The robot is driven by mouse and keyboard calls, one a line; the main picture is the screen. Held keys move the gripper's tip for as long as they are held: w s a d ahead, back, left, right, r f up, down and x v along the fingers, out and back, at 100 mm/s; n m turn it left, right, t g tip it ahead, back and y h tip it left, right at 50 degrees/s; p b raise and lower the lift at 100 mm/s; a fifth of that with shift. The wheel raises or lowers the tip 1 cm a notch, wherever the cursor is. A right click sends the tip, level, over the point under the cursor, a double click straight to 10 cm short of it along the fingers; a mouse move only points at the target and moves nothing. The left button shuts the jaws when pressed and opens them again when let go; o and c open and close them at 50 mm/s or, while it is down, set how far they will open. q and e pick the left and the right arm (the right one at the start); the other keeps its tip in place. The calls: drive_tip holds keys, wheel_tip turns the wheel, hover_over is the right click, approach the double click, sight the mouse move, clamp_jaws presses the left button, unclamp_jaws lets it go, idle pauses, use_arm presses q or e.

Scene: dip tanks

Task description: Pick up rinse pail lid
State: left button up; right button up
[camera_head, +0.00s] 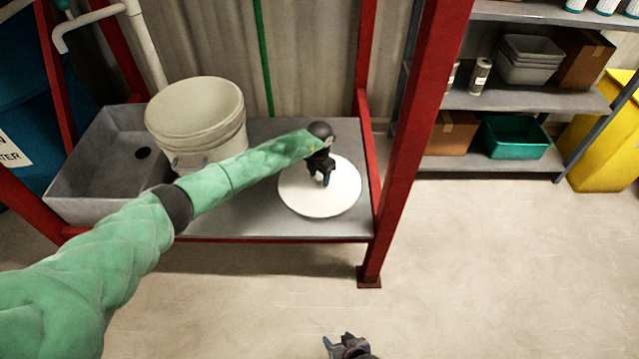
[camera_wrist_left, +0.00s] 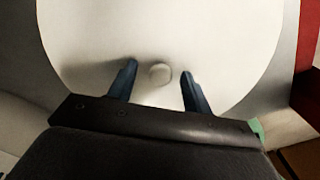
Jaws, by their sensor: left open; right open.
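The rinse pail lid (camera_head: 340,202) is a flat white disc lying on the grey bench shelf, right of the pail. My left gripper (camera_head: 325,180) is open above the lid, pointing down. In the left wrist view the lid (camera_wrist_left: 220,40) fills most of the picture, and its small round knob (camera_wrist_left: 160,74) shows between the two blue fingertips of my left gripper (camera_wrist_left: 157,80), apart from both. My right gripper (camera_head: 340,345) is open and empty at the bottom of the head view, over the floor.
A cream pail (camera_head: 200,115) stands left of the lid, beside a grey sink basin (camera_head: 100,165). Red frame posts (camera_head: 415,130) rise at the right of the bench. Shelving (camera_head: 530,98) with bins stands farther right. The floor (camera_head: 500,270) in front is clear.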

use_arm(q)
drive_tip(key=shift+r, duration=0.1)
clamp_jaws()
